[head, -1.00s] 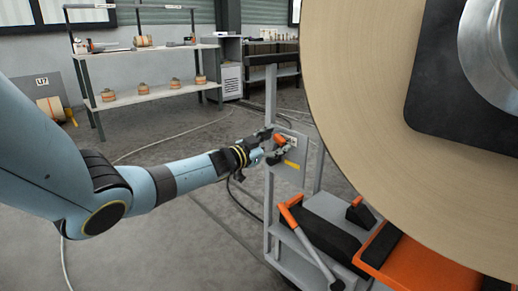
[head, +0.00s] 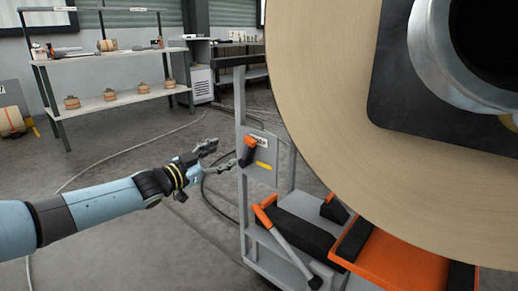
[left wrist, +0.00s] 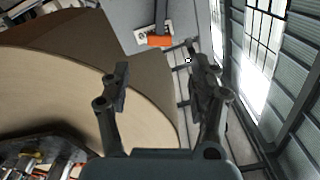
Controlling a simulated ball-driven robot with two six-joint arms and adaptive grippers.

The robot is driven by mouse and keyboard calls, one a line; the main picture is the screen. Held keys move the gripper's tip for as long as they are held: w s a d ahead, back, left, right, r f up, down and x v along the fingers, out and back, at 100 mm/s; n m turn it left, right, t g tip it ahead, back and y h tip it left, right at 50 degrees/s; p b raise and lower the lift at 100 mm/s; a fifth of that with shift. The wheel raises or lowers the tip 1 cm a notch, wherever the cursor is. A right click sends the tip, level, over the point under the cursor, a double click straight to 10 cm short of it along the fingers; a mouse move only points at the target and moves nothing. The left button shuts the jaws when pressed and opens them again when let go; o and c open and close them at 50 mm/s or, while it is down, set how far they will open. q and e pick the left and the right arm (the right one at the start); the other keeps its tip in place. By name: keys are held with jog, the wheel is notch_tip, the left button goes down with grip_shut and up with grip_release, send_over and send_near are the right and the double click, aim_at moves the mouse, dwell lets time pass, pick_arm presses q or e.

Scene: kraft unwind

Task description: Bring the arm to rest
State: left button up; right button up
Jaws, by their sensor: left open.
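My left gripper (head: 221,156) is open and empty in the head view, its two fingers spread. It is to the left of a grey panel (head: 262,172) that carries an orange-and-black lever (head: 249,150). A gap shows between the fingers and the lever. In the left wrist view the open fingers (left wrist: 160,72) have nothing between them, and an orange part (left wrist: 160,41) shows beyond them. My right gripper is not in view.
A large kraft paper roll (head: 330,120) fills the right, above a grey cart with an orange tray (head: 395,265). An orange-topped bar (head: 285,240) leans below the panel. A shelf (head: 110,100) with small rolls stands at the back left. Cables cross the open floor.

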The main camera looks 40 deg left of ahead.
pick_arm(q)
jog(key=s+d+f+n+g+y+p, duration=0.1)
jog(key=s+d+f+n+g+p, duration=0.2)
jog(key=s+f, duration=0.95)
jog(key=s+d+f+n+g+y+p, duration=0.1)
jog(key=s+d+f+n+g+p, duration=0.3)
jog(key=s+f, duration=0.85)
jog(key=s+d+f+m+g, duration=0.1)
jog(key=s+d+f+g, duration=0.2)
jog(key=s, duration=0.7)
jog(key=s+d+f+g, duration=0.4)
jog(key=s+f, duration=0.1)
jog(key=s, duration=0.6)
jog(key=s+d+f+m+g+p, duration=0.1)
jog(key=s+d+f+g, duration=0.2)
jog(key=s, duration=0.7)
jog(key=shift+s+d+f+m+g, duration=0.35)
jog(key=shift+d+f, duration=0.1)
jog(key=shift+f, duration=0.3)
